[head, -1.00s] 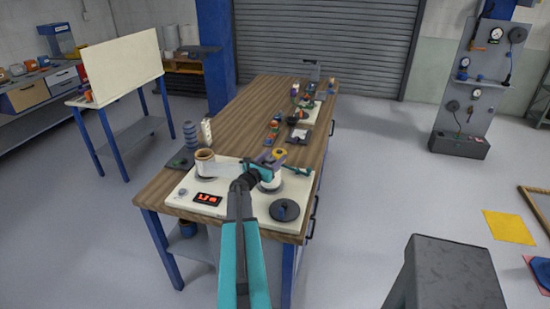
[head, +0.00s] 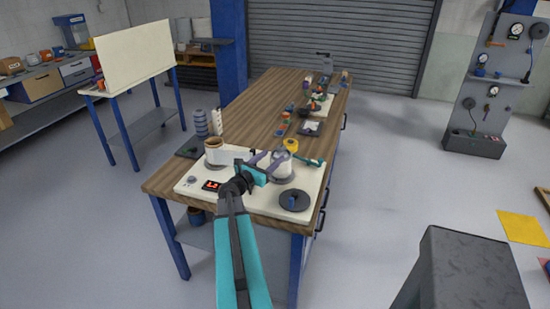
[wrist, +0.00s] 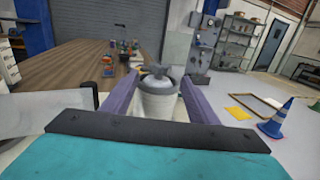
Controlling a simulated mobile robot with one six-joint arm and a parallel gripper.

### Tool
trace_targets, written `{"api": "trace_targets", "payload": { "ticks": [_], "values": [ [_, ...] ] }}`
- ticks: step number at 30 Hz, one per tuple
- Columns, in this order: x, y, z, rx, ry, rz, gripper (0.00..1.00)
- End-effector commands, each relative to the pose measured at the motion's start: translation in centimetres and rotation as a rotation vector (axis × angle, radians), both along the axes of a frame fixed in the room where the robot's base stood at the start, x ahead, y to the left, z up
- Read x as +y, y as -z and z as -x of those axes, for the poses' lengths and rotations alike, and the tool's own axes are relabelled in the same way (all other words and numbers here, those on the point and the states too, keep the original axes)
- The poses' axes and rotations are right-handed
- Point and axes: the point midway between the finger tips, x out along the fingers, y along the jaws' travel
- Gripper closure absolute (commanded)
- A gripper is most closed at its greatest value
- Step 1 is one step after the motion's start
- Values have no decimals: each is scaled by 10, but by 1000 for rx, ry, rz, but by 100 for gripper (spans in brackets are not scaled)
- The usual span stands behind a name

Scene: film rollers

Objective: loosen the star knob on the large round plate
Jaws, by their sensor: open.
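A dark round plate (head: 294,201) with a small blue knob (head: 293,200) at its middle lies at the right front of the white board. Behind it stands a white roller (head: 283,168). In the wrist view this roller (wrist: 158,98) has a dark rim and a grey knob with arms (wrist: 157,72) on top. I cannot tell for sure which knob is the star knob. My gripper (head: 270,160) is open and empty. Its purple fingers point towards the roller from the left. In the wrist view the roller shows between the fingers, with contact not clear.
The white board (head: 240,201) lies on a wooden bench (head: 160,183). Small parts stand farther back. A grey block (head: 470,270) is at the lower right.

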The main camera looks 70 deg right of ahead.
Motion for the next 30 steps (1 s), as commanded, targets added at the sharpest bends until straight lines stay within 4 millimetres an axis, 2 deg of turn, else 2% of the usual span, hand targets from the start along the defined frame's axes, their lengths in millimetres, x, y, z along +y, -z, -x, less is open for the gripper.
{"api": "trace_targets", "payload": {
  "ticks": [3,8,25,30],
  "values": [
    [12,1,-3,0,-2,0,46],
    [18,0,-4,1,-1,0,46],
    [19,0,-5,1,-1,0,46],
    [19,-8,-5,1,-1,0,46]
  ]
}}
